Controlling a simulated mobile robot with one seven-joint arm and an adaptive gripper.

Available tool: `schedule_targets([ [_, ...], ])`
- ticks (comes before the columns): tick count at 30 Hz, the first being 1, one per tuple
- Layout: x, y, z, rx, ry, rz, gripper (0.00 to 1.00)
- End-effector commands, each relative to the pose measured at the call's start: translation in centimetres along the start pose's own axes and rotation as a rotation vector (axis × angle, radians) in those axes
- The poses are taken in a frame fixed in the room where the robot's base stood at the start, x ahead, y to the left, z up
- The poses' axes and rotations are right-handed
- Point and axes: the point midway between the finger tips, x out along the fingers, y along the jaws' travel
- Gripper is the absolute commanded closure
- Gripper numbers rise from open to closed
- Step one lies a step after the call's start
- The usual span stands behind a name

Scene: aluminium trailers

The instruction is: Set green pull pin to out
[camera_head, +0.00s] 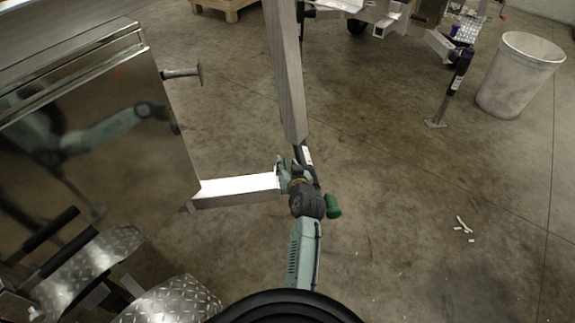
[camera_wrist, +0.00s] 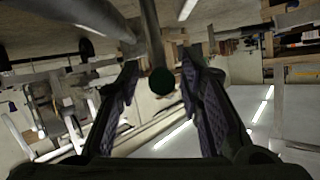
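The green pull pin shows in the wrist view as a dark green round knob (camera_wrist: 162,82), seen end-on in front of a grey tube. My gripper (camera_wrist: 162,66) is open, with one dark finger on each side of the knob. Gaps show between the knob and both fingers, so it is not clamped. In the head view my arm reaches to the end of the trailer's metal beam, and the wrist hides the pin there. A green cylinder (camera_head: 333,207) sticks out right of my wrist; I cannot tell what part it is.
A silver beam (camera_head: 240,187) runs from the shiny trailer box (camera_head: 105,130) on the left. A long grey post (camera_head: 287,75) comes down near my gripper. A white bin (camera_head: 521,76) stands far right, another jack (camera_head: 455,88) left of it. The floor at right is mostly clear.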

Motion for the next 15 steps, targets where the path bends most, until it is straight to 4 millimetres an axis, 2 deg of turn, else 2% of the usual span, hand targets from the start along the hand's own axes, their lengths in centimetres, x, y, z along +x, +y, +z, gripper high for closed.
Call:
schedule_targets([
  [9, -0.3, 0.0, 0.1, -0.001, -0.002, -0.001, 0.65],
  [11, -0.8, 0.0, 0.1, -0.001, -0.002, -0.001, 0.65],
  [15, -3.1, 0.0, 0.2, -0.002, -0.003, 0.001, 0.65],
])
